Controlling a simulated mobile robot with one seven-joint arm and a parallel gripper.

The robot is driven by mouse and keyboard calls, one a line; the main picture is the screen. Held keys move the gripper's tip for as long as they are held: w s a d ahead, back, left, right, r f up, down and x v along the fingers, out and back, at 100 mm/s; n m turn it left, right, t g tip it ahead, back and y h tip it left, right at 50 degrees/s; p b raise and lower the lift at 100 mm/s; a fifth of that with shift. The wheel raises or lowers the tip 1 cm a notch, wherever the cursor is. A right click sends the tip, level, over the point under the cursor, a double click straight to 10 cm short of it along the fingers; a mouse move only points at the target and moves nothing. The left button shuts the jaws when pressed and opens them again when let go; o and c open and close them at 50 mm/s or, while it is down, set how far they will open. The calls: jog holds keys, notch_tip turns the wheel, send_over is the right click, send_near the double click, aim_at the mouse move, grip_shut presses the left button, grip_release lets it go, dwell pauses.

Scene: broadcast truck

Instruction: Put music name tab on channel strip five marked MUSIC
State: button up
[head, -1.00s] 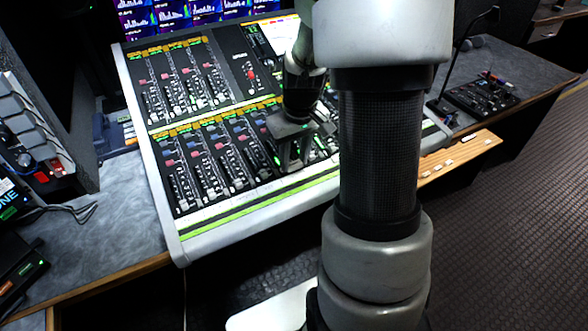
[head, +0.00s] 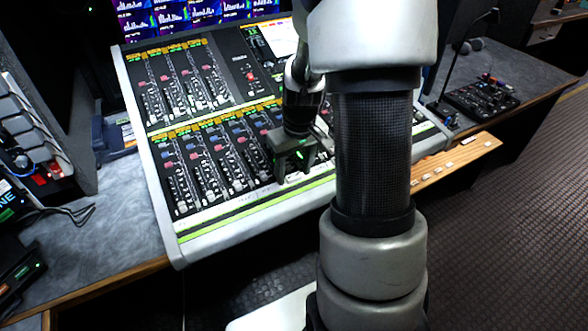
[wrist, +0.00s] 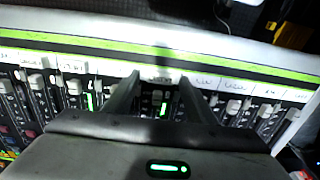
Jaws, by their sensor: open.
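My gripper (head: 294,175) is open over the front part of the mixing console (head: 175,240), by the pale label strip below the faders. In the wrist view my gripper (wrist: 159,82) has its two fingers apart, one on each side of a small whitish tab (wrist: 160,74) lying at the strip. I cannot read its writing or tell whether it is the music tab. Other handwritten labels show along the strip to both sides, too small to read surely. My arm hides the right part of the console in the head view.
A wooden ledge (head: 470,153) with several small white tabs sits right of the console. A small black control box (head: 480,98) and a gooseneck microphone (head: 468,50) stand behind it. Grey desk surface (head: 95,240) lies to the left, with cables and boxes.

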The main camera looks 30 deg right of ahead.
notch_tip(320, 180, up, 12)
jog(key=s+p, duration=0.1)
jog(key=p, duration=0.1)
jog(key=shift+s+p, duration=0.25)
jog(key=shift+p, duration=0.05)
jog(key=shift+r, duration=0.1)
